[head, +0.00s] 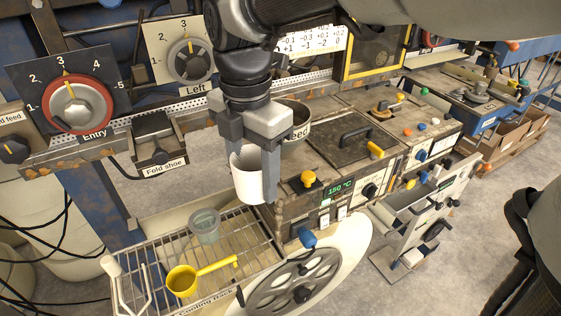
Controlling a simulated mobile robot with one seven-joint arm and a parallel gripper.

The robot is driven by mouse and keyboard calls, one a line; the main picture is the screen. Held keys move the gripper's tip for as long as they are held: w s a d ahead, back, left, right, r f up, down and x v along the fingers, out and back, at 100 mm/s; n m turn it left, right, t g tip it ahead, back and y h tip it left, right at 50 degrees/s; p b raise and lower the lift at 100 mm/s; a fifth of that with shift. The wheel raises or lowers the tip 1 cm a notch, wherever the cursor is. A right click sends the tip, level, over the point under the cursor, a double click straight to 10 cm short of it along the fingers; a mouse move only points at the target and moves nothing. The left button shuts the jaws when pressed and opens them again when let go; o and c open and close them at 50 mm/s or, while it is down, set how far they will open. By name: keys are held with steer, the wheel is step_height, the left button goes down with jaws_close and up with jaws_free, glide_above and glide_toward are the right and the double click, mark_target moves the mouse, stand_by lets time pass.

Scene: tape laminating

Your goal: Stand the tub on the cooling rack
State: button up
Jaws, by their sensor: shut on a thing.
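My gripper (254,172) is shut on a white tub (248,183), with one grey finger on each side of it. The tub is roughly upright, and its lower end shows just above the back right part of the cooling rack (151,254) in the picture. It looks held off the rack, but the exact gap cannot be told. The cooling rack is a wire rack with a label on its front edge. A translucent grey-green cup (205,226) stands on it, and a yellow scoop (184,281) lies near its front.
A machine block with a 150 °C display (341,188) and a yellow knob (309,179) stands right of the tub. A large wheel (296,282) is right of the rack. The rack's back left and right-hand wires look bare.

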mark_target(262, 249)
steer(key=f+b, duration=0.1)
steer(key=f, duration=0.5)
steer(key=f+b, duration=0.1)
steer(key=f, duration=0.5)
steer(key=f+b, duration=0.1)
steer(key=f, duration=0.5)
steer(key=shift+d, duration=0.25)
steer(key=shift+f, duration=0.15)
steer(key=shift+f+b, duration=0.15)
steer(key=shift+b, duration=0.15)
steer(key=o, duration=1.1)
steer(key=shift+o, duration=0.2)
step_height(262, 249, up, 13)
steer(key=p, duration=0.2)
steer(key=shift+f+p, duration=0.2)
steer(key=shift+p, duration=0.1)
